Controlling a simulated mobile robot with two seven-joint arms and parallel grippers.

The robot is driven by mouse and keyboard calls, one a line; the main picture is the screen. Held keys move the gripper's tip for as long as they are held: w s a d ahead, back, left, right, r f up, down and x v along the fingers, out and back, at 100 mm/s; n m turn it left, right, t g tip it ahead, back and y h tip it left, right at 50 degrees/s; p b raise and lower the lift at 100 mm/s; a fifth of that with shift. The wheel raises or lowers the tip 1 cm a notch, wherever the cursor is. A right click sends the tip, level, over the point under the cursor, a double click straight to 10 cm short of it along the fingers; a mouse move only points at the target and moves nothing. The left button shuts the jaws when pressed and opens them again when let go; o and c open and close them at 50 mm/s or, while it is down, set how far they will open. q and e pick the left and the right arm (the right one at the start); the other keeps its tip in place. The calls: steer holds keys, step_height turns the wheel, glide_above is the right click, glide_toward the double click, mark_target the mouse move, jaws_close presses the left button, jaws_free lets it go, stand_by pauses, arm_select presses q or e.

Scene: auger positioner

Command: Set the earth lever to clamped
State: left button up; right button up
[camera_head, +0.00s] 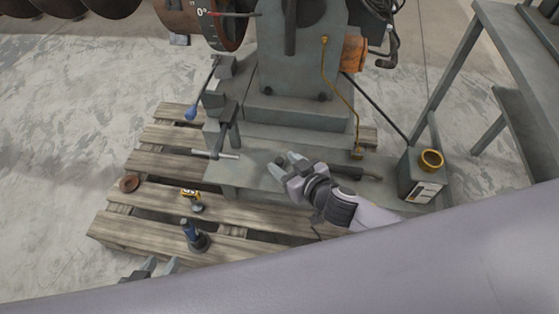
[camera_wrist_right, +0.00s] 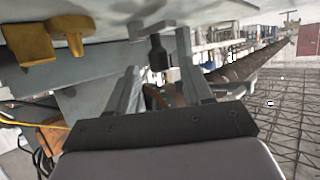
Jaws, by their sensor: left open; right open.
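A brass-coloured fitting (camera_head: 358,153) sits on the grey machine base, at the lower end of a yellow cable (camera_head: 352,100); yellow metal blocks also show in the right wrist view (camera_wrist_right: 68,35). I cannot tell for sure which part is the earth lever. A dark handle (camera_wrist_right: 158,53) shows beyond and between the fingers of my right gripper (camera_wrist_right: 160,75) in that view. In the head view my right gripper (camera_head: 283,168) is open and empty, low over the base plate. My left gripper (camera_head: 158,268) is open at the bottom edge, partly hidden by my arm.
A blue-knobbed lever (camera_head: 192,113) and a bar with a pale end (camera_head: 225,155) stick out at left. A grey can (camera_head: 424,178) stands at right. A yellow tool (camera_head: 192,198), a blue tool (camera_head: 194,235) and a brown disc (camera_head: 129,184) lie on the wooden pallet (camera_head: 160,222).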

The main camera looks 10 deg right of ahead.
steer(key=shift+x, duration=1.45)
jaws_close()
